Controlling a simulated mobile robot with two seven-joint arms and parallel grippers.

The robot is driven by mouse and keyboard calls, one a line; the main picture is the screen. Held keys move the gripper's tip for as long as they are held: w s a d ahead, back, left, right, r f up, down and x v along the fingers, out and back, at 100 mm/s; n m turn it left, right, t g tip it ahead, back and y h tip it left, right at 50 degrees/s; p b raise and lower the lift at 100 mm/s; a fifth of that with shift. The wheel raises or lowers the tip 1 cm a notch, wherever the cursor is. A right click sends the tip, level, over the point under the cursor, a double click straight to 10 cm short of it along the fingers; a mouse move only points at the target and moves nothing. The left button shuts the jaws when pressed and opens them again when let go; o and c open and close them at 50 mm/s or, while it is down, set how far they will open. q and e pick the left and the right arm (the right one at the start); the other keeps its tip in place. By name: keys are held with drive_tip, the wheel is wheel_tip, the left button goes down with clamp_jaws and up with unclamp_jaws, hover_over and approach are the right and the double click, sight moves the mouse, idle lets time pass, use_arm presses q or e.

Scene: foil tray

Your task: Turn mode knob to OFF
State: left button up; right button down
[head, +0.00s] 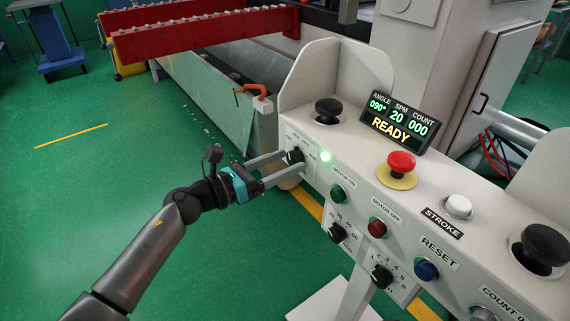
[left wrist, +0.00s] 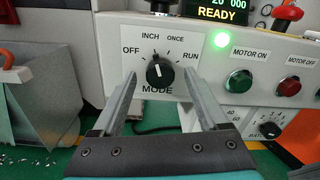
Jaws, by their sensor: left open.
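The black mode knob (left wrist: 160,72) sits on a white plate (left wrist: 133,37) marked OFF, INCH, ONCE and RUN, with MODE below it. Its white pointer line stands nearly upright, leaning slightly left, closest to INCH; OFF is at the left. In the head view the knob (head: 294,156) is on the panel's left end. My left gripper (head: 289,163) is open, with its two fingers reaching toward the panel, one on each side of the knob. In the left wrist view the fingers (left wrist: 160,80) show gaps to the knob. My right gripper is not in view.
A lit green lamp (head: 325,156) is right of the knob. The green MOTOR ON button (head: 338,193), red MOTOR OFF button (head: 377,227) and red emergency stop (head: 401,163) are farther right. A black palm button (head: 328,110) stands above the knob. The display (head: 398,122) reads READY.

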use_arm(q)
drive_tip(key=shift+w+d, duration=0.2)
drive_tip(key=shift+d, duration=0.05)
drive_tip(key=shift+c, duration=0.4)
clamp_jaws()
